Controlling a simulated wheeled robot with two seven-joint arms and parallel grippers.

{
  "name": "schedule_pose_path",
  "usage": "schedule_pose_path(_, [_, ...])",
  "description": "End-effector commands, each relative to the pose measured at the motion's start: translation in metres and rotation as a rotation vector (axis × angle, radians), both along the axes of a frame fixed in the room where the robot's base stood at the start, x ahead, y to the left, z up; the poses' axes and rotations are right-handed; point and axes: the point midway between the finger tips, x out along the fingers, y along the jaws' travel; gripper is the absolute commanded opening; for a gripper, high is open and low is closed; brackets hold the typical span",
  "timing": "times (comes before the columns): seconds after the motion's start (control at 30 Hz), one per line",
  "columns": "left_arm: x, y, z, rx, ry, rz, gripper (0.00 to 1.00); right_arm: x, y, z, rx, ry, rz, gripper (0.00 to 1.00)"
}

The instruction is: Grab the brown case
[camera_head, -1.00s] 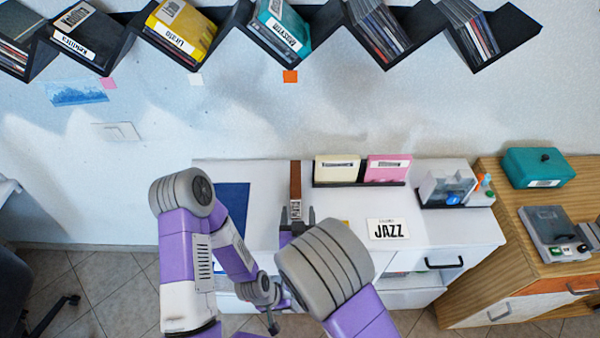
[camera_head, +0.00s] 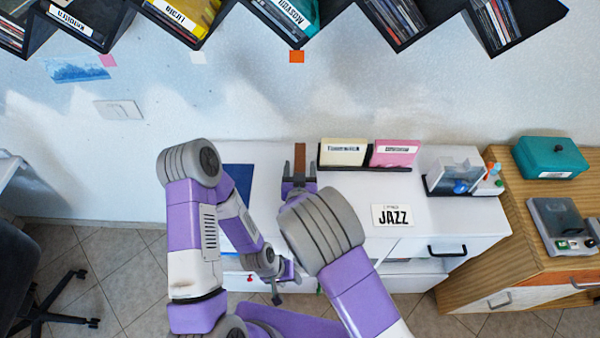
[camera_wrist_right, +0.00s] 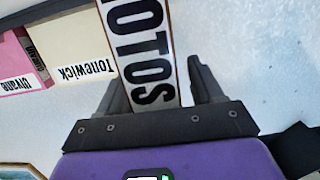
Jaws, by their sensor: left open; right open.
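The brown case (camera_head: 300,153) stands upright on the white cabinet top, its narrow side towards me. In the right wrist view its white spine label (camera_wrist_right: 153,50) shows large black letters, partly cut off, ending in "OTOS". My right gripper (camera_head: 299,170) is open, with one finger on each side of the case; its fingers also show in the right wrist view (camera_wrist_right: 157,78). There is a visible gap between the case and the right-hand finger in that view. The case's lower part is hidden by the gripper. My left gripper (camera_head: 276,292) is open and empty, low in front of the cabinet.
A black holder with a cream case (camera_head: 343,152) and a pink case (camera_head: 394,153) stands just right of the brown case. A blue mat (camera_head: 237,180) lies left. Black zigzag shelves (camera_head: 345,33) hang above.

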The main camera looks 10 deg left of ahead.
Motion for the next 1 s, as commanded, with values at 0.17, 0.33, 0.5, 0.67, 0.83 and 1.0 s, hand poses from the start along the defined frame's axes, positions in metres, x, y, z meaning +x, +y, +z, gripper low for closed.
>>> schedule_pose_path(0.17, [0.0001, -0.0001, 0.0, 0.0, 0.0, 0.0, 0.46, -0.0001, -0.0001, -0.0001, 0.0, 0.0, 0.0, 0.66])
schedule_pose_path(0.33, [0.0001, -0.0001, 0.0, 0.0, 0.0, 0.0, 0.46, -0.0002, 0.0, 0.0, 0.0, 0.0, 0.0, 0.4])
schedule_pose_path(0.5, [0.0, -0.0001, 0.0, 0.0, 0.0, 0.0, 0.46, -0.0003, -0.0001, 0.0001, 0.0, 0.0, 0.0, 0.14])
schedule_pose_path(0.67, [0.0, -0.0001, 0.0, 0.0, 0.0, 0.0, 0.46, -0.0004, -0.0001, 0.0001, 0.0, 0.0, 0.0, 0.0])
schedule_pose_path(0.83, [0.0, -0.0001, 0.0, 0.0, 0.0, 0.0, 0.46, -0.0001, 0.0002, 0.0009, 0.001, -0.002, 0.0, 0.0])
schedule_pose_path(1.0, [0.0, -0.0001, 0.0011, 0.0, 0.0, 0.0, 0.46, 0.0001, 0.0004, 0.007, 0.003, -0.003, 0.0, 0.0])
